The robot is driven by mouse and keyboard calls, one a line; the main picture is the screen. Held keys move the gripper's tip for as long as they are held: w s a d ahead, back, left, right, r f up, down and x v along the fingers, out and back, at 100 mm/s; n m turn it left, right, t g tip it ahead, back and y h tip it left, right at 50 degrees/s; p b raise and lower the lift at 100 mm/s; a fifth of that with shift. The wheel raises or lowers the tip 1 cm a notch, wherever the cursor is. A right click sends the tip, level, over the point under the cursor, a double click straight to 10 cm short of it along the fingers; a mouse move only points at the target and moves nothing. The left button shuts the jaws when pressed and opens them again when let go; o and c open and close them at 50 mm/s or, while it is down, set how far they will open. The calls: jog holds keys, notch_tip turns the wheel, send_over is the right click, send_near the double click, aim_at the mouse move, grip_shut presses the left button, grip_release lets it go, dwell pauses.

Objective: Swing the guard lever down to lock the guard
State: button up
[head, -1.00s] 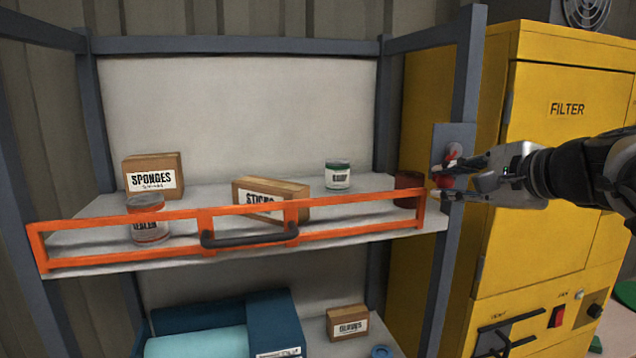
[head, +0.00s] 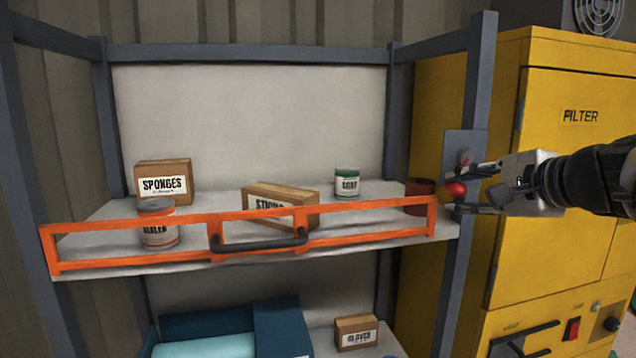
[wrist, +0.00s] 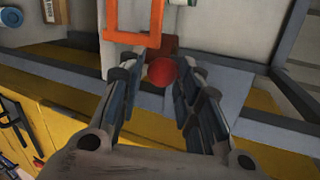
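The orange guard (head: 330,213) stands across the front edge of the upper shelf, with a dark handle at its middle. At its right end, a grey plate (head: 478,146) is fixed to the shelf post. The lever's red knob (head: 456,190) shows in front of the post, below a smaller reddish part on the plate. The lever's arm is mostly hidden. My gripper (head: 463,189) is open, one finger above the knob and one below. In the wrist view the red knob (wrist: 162,72) lies between the fingertips with gaps; I see no firm contact.
The shelf holds a sponges box (head: 163,182), a sealer can (head: 158,225), a sticks box (head: 280,203), a green-lidded can (head: 347,183) and a dark red can (head: 420,190). The yellow filter cabinet (head: 570,180) stands close on the right, behind my gripper.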

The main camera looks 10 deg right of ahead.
jog(key=shift+a, duration=0.1)
jog(key=v, duration=1.2)
